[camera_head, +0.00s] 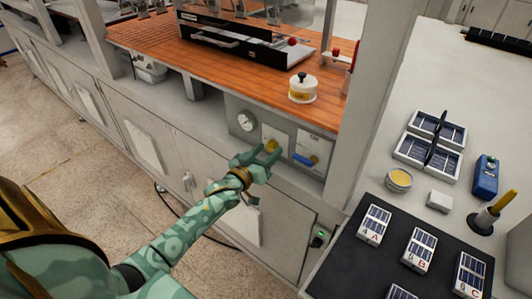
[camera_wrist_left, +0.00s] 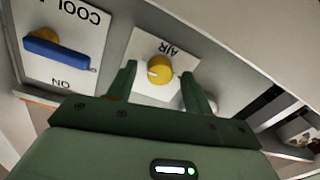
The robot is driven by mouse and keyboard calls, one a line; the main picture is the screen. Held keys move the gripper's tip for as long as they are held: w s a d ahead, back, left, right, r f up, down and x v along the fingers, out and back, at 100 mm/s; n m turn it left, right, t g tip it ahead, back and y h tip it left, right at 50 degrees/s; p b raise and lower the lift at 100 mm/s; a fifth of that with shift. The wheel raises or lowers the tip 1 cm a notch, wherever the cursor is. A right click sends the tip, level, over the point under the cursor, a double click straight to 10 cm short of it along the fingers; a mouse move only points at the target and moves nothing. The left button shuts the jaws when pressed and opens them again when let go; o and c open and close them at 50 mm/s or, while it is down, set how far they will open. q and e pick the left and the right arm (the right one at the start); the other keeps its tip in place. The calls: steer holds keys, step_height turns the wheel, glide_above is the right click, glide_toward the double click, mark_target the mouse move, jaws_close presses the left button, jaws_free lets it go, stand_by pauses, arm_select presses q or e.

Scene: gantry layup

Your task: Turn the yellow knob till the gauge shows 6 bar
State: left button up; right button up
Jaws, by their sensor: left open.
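The yellow knob (camera_head: 271,146) sits on a white plate on the grey panel below the wooden bench top. In the left wrist view the yellow knob (camera_wrist_left: 160,69) has a pale pointer mark at its left side, and its plate reads AIR, upside down. The round white gauge (camera_head: 244,121) is on the panel left of the knob; its reading is too small to tell. My left gripper (camera_head: 266,158) is open in front of the knob. In the left wrist view its fingers (camera_wrist_left: 160,84) stand on either side of the knob; I cannot tell whether they touch it. My right gripper is not in view.
A blue lever (camera_head: 306,160) on the COOL plate is right of the knob, close to my left gripper. A grey post (camera_head: 366,110) stands to the right. Cabinet doors are below.

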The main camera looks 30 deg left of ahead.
arm_select(q)
steer(key=c, duration=1)
steer(key=m+p, duration=0.1)
steer(key=m, duration=0.1)
steer(key=shift+r+m, duration=0.15)
steer(key=shift+m, duration=0.15)
steer(key=m, duration=0.2)
steer(key=shift+m, duration=0.4)
steer(key=o, duration=1)
